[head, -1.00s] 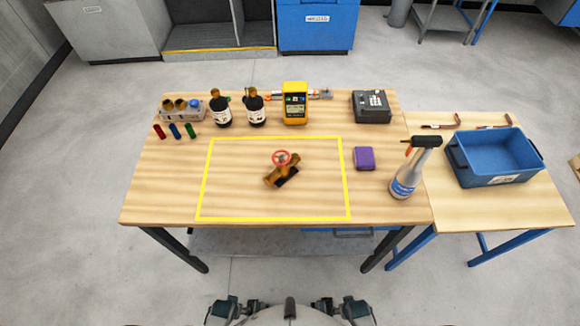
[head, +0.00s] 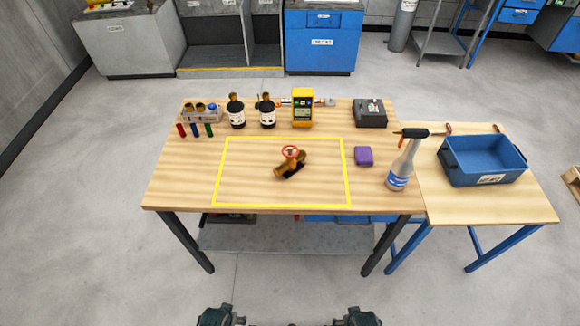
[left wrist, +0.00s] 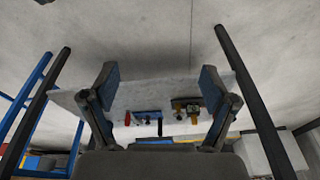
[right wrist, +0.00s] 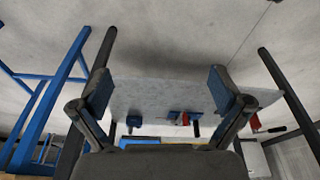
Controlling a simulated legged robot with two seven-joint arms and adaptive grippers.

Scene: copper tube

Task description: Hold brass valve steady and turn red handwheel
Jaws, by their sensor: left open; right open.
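The brass valve (head: 291,168) lies on the wooden table inside the yellow taped rectangle (head: 216,180). Its red handwheel (head: 289,152) faces up on top of the valve body. In the head view only parts of my arms show at the bottom edge, well in front of the table. My left gripper (left wrist: 155,85) shows in the left wrist view with its fingers apart and nothing between them. My right gripper (right wrist: 160,90) shows in the right wrist view, also with fingers apart and empty. Neither gripper is near the valve.
A purple block (head: 363,156) and a spray bottle (head: 402,165) stand right of the rectangle. Black bottles (head: 237,112), a yellow meter (head: 302,108) and a dark box (head: 370,113) line the back. A blue bin (head: 484,160) sits on the side table. The taped area around the valve is clear.

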